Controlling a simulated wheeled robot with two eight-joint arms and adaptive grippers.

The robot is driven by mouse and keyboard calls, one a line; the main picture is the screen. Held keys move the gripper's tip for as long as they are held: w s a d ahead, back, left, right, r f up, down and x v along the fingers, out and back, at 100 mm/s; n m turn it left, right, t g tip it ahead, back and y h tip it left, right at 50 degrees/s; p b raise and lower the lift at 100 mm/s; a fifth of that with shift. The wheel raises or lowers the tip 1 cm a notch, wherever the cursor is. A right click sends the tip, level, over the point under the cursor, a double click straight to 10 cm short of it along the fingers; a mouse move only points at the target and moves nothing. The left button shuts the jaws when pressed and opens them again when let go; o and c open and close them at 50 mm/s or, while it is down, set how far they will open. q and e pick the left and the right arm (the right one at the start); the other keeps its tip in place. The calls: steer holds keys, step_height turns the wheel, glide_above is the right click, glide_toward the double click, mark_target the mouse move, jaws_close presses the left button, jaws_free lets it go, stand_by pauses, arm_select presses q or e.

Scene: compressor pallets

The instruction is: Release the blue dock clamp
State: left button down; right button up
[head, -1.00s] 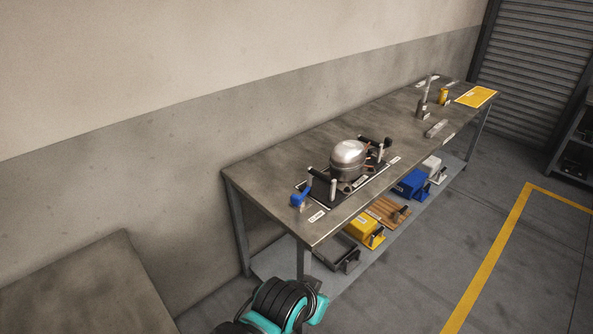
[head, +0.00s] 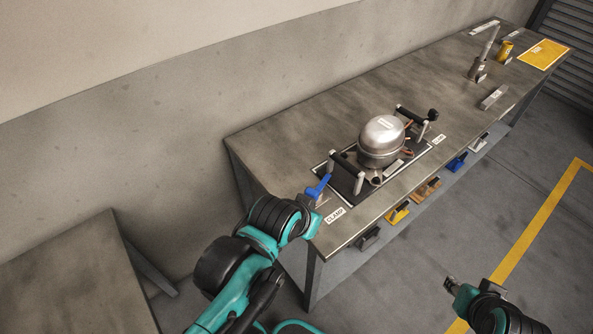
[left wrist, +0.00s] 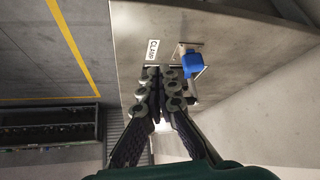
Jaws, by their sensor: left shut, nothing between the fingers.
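The blue dock clamp handle (head: 318,187) stands at the near-left corner of the dock plate on the bench, behind a "CLAMP" label (head: 335,215). In the left wrist view the blue clamp (left wrist: 192,62) shows just right of the fingertips, next to its label (left wrist: 153,50). My left gripper (left wrist: 163,78) is shut and empty, pointing at the bench near the clamp. Contact is not visible. In the head view its fingers are hidden behind my wrist. My right gripper (head: 450,286) is low at the right, away from the bench; its jaw state is unclear.
A silver compressor (head: 382,138) sits in the dock between black bars on posts. The bench (head: 275,140) is clear at its left end. A yellow sheet (head: 544,54) and tools lie at the far end. Several coloured items sit below the front edge. Another table stands at left.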

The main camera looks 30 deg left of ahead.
steer(key=shift+o, duration=0.4)
steer(key=shift+s+d, duration=0.15)
steer(key=shift+s, duration=0.1)
arm_select(q)
steer(key=w+a+r+n+g+p, duration=0.3)
steer(key=w+a+r+n+p, duration=0.3)
steer(key=n+p, duration=0.1)
arm_select(e)
steer(key=shift+o, duration=0.3)
step_height(320, 180, up, 7)
arm_select(q)
steer(key=w+a+f+n+g+h+p, duration=0.1)
steer(key=w+a+n+g+h+p, duration=0.1)
steer(key=w+a+n+g+p, duration=0.2)
steer(key=w+a+n+p, duration=0.1)
steer(key=a+n+p, duration=0.2)
steer(key=a+n, duration=0.3)
steer(key=shift+w+a+f+n+h+p, duration=0.15)
steer(key=shift+a+f+n+h+p, duration=0.15)
steer(key=shift+f+h, duration=0.1)
arm_select(e)
step_height(320, 180, up, 8)
steer(key=shift+f, duration=0.2)
steer(key=shift+w, duration=0.1)
